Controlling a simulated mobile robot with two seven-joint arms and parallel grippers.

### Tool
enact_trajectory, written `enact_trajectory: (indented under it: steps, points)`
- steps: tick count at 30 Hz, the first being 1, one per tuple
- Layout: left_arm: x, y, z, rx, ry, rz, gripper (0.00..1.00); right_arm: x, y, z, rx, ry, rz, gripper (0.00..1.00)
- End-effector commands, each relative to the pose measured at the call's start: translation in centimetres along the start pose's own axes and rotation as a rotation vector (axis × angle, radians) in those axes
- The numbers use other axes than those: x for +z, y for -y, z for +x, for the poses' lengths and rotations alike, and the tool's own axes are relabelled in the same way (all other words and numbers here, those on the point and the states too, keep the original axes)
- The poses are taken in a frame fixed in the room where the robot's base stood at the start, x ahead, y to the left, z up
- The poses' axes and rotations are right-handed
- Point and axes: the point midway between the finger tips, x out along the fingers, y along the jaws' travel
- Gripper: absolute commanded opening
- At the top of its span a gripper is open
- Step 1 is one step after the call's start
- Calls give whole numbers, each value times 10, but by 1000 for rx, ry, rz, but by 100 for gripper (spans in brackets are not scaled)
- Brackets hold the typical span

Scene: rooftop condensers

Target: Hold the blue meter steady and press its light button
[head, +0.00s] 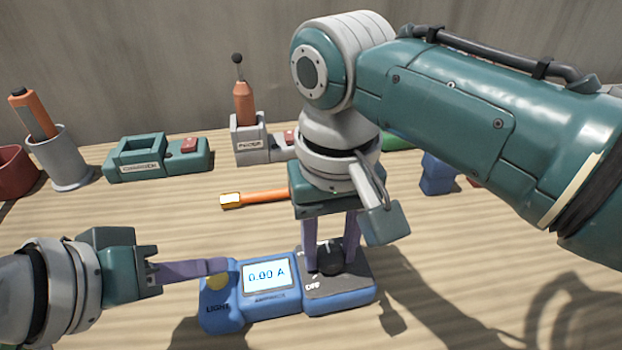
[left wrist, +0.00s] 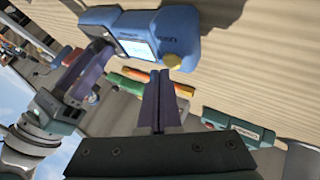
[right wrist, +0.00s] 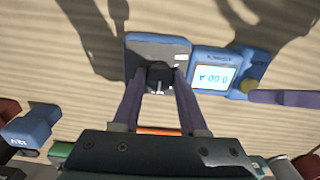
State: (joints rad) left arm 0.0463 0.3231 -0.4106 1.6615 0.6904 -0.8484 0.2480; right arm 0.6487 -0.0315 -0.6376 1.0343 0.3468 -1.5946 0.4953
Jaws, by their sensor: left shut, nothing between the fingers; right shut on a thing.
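The blue meter (head: 235,316) lies on the table in the head view. Its bright screen (head: 267,276) reads 0.00 A, and its round yellow light button (head: 216,283) is at its left end, by the word LIGHT. My right gripper (head: 331,266) points down and is shut on the meter's black dial (right wrist: 160,77), one finger on each side. My left gripper (head: 222,266) is shut and empty, its fingertips right at the yellow button. In the left wrist view the tips (left wrist: 160,74) are just beside the button (left wrist: 172,61); I cannot tell whether they touch it.
An orange-handled tool (head: 255,197) lies behind the meter. Behind it stand a green holder (head: 135,172), a grey holder (head: 247,150) with an orange tool, a grey cup (head: 68,165) and a red cup (head: 12,172). A small blue object (head: 437,176) is at right. The front right table is clear.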

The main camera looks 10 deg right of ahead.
Motion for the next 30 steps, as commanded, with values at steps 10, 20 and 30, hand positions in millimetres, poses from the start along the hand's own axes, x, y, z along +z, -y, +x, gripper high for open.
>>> enact_trajectory:
  steps: [10, 20, 30]
  points:
    - [-2, -2, -3, 0, -1, -1, 0, 0, 0, 0, -1, -1, 0, 0]
    - [-20, -20, -27, 0, -2, 2, 0, 0, 0, 0, -1, -1, 0, 0]
    - [-32, -31, -43, -1, 0, -1, 0, 0, 0, 0, -1, -1, 0, 0]
